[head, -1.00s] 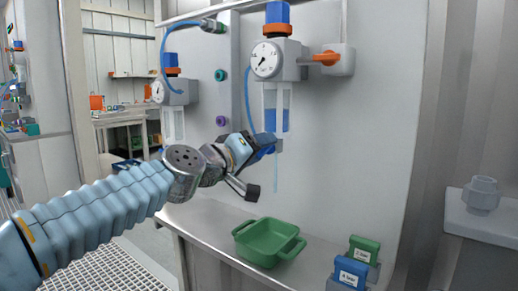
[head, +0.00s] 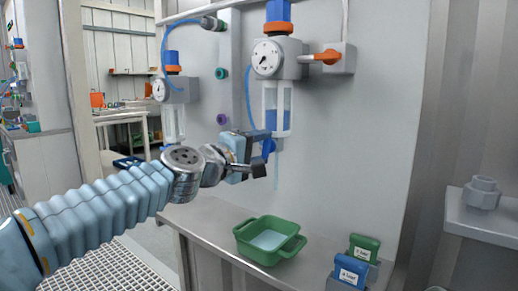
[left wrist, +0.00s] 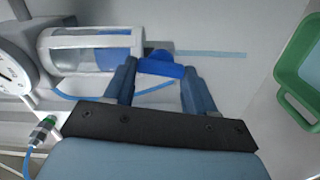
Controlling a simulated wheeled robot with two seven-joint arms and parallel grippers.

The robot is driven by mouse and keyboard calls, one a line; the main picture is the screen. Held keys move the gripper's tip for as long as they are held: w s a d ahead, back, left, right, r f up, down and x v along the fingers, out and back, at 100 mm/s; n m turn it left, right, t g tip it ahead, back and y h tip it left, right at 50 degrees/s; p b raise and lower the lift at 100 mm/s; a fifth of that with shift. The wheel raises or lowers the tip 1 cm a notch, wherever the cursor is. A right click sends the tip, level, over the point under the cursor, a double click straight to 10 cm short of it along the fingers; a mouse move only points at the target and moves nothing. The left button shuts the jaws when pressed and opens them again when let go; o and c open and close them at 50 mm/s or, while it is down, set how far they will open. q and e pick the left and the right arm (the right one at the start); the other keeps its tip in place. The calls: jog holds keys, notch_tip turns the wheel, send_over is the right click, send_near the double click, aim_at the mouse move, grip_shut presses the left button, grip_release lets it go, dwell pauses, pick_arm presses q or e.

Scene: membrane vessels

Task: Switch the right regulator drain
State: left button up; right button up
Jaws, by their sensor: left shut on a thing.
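The right regulator (head: 280,58) hangs on the grey panel, with a round white gauge and a clear bowl (head: 270,98) holding blue liquid. Its blue drain (left wrist: 160,66) is at the bowl's lower end. My left gripper (head: 262,153) is shut on this drain, with one finger on each side in the left wrist view. A thin pale blue stream (head: 276,178) runs down from the drain towards the green tray (head: 290,250) below. The tray holds pale blue liquid (head: 268,240). My gripper partly hides the drain in the head view. My right gripper is not in view.
A second regulator (head: 174,90) hangs further left. An orange-handled valve (head: 328,57) sits right of the right regulator. Green (head: 364,248) and blue (head: 350,272) labelled blocks stand at the bench's right. A grey fitting (head: 482,192) is on the right shelf.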

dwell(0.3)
pick_arm(q)
jog(key=o, duration=1)
jog(key=shift+o, duration=0.2)
jog(key=b+v, duration=0.3)
jog(key=v, duration=1)
jog(key=shift+s+a, duration=0.3)
